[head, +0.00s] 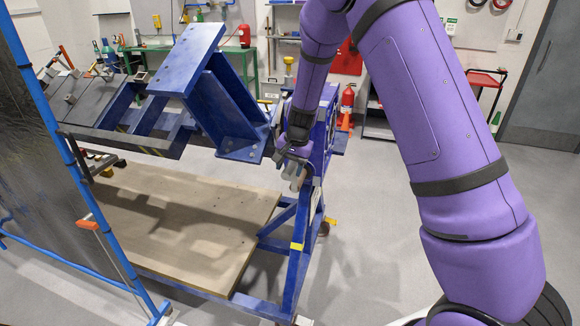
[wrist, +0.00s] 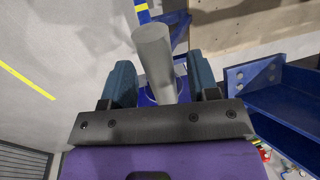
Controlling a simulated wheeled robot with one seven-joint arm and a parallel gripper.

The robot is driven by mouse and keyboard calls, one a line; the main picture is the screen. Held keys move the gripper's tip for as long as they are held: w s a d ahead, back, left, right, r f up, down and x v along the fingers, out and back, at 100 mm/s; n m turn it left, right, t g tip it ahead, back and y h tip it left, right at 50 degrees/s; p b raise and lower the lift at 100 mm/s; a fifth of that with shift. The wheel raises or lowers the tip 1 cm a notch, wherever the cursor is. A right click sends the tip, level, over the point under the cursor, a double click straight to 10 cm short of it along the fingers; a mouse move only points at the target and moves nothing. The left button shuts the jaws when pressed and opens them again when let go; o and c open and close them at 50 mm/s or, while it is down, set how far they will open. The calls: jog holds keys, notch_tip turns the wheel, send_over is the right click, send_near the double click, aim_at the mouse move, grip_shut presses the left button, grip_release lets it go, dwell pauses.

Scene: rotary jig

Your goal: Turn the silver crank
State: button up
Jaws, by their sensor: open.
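The silver crank's round handle (wrist: 153,55) shows in the wrist view as a pale grey cylinder with its end towards the camera. My gripper (wrist: 161,78) is open, with one dark teal finger on each side of the handle. A gap shows on both sides, and I cannot tell whether either finger touches it. In the head view my gripper (head: 291,160) is at the near end of the blue jig (head: 323,130), beside a small pale part of the crank (head: 297,180). The rest of the crank is mostly hidden by my arm.
The jig's tilted blue fixture (head: 195,60) stands left of my gripper. A wooden board (head: 180,220) lies low in the jig's frame. A blue-framed screen (head: 55,150) stands at the left. Grey floor (head: 365,220) is open right of the jig.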

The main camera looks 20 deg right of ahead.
grip_shut()
jog(key=shift+s+d, duration=0.2)
jog(key=shift+d, duration=0.15)
dwell(0.5)
